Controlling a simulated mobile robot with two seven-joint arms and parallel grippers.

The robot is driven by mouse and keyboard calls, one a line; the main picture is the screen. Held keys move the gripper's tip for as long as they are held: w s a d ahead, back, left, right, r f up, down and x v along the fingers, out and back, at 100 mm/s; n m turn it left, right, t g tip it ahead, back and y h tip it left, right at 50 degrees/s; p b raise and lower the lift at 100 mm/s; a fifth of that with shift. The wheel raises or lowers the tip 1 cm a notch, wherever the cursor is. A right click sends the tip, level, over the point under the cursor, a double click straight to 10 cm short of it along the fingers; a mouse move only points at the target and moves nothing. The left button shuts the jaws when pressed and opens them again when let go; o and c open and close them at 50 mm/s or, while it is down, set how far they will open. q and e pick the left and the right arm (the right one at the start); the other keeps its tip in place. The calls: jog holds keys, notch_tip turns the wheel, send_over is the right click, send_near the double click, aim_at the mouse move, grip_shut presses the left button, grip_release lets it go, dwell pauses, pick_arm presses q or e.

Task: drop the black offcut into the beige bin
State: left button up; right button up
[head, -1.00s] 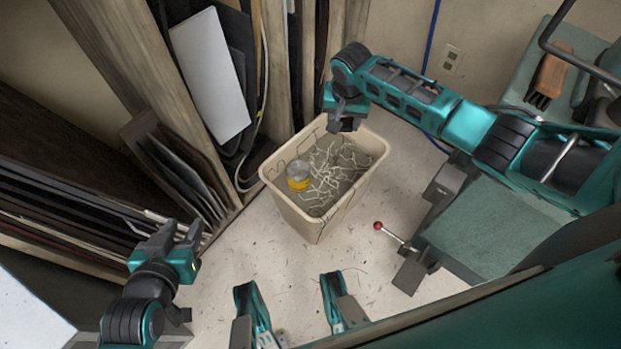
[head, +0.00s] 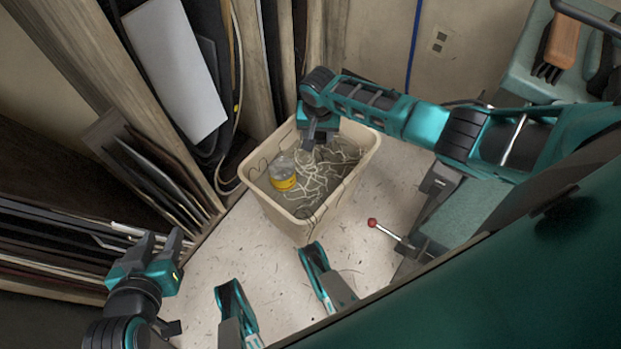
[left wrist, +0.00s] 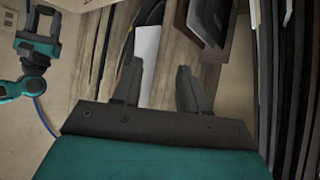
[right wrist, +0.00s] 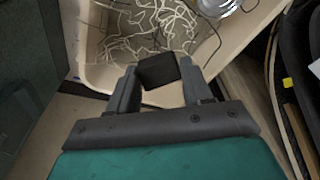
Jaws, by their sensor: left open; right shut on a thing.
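The beige bin (head: 296,229) stands on the floor in the middle of the head view. White string and a clear jar with a yellow band (head: 284,178) lie inside it. My right gripper (head: 318,142) is over the back part of the bin. In the right wrist view it is shut on the black offcut (right wrist: 160,72), a small dark block between the fingertips, seen against the bin's wall and string. In the head view I cannot tell the offcut from the dark fingers. My left gripper (head: 165,250) is open and empty, left of the bin.
Leaning boards and sheets (head: 150,165) fill the left side, with a white panel (head: 178,70) behind. A lever with a red knob (head: 372,222) stands right of the bin. A brush (head: 559,50) lies on the green surface at upper right.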

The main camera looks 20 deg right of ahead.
notch_tip(320, 180, down, 2)
jog(key=shift+f+b, duration=0.1)
jog(key=shift+b, duration=0.6)
jog(key=o, duration=1.1)
pick_arm(q)
jog(key=shift+w+d+f, duration=0.1)
jog(key=shift+w+d, duration=0.25)
jog(key=shift+d, duration=0.15)
